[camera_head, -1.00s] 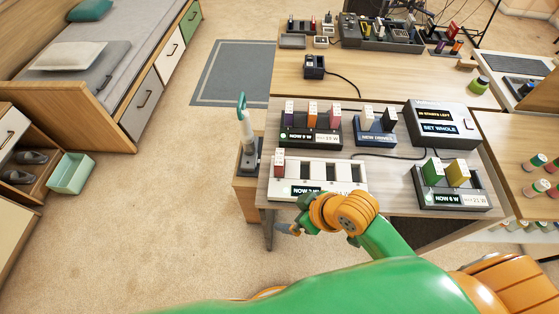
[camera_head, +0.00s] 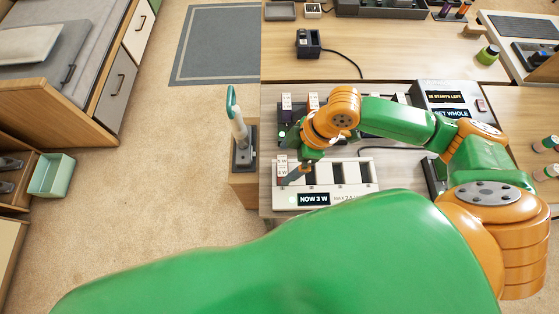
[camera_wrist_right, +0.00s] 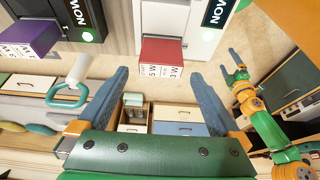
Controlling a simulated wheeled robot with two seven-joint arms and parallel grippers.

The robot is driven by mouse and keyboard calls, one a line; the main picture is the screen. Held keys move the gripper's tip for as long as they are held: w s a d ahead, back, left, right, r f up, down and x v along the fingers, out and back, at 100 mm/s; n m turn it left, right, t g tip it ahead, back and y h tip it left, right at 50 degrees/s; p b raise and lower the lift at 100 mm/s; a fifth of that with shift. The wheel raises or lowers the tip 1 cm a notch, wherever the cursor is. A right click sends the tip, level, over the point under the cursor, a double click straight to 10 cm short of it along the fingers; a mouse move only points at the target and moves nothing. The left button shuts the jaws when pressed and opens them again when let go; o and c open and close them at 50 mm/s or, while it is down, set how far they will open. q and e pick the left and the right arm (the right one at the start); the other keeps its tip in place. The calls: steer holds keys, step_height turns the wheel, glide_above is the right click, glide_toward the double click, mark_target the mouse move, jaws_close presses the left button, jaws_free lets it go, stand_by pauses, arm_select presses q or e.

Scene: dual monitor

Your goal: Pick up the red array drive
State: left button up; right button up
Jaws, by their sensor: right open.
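The red array drive (camera_head: 281,168) stands in the leftmost bay of the white dock (camera_head: 368,172), whose display reads "NOW 3 W". In the right wrist view the red drive (camera_wrist_right: 161,54) shows its red side and white label. My right gripper (camera_head: 298,172) is close beside it in the head view. In the wrist view my right gripper (camera_wrist_right: 160,80) is open and empty, with the drive just beyond and between its fingertips. My left gripper (camera_wrist_right: 234,69) shows small at the right of the wrist view, its fingers apart and empty. It cannot be made out in the head view.
A dark dock behind holds a purple drive (camera_wrist_right: 30,38); my right arm partly covers it in the head view. A grey console (camera_head: 445,96) stands at the right. A teal-handled tool (camera_head: 239,125) stands left of the dock. Two other white-dock bays look empty.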

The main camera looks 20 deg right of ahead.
mark_target(283, 166)
steer(key=x, duration=0.4)
steer(key=shift+s, duration=0.25)
steer(key=shift+w+f, duration=0.15)
steer(key=shift+w, duration=0.15)
steer(key=shift+s, duration=0.2)
steer(key=c, duration=1.3)
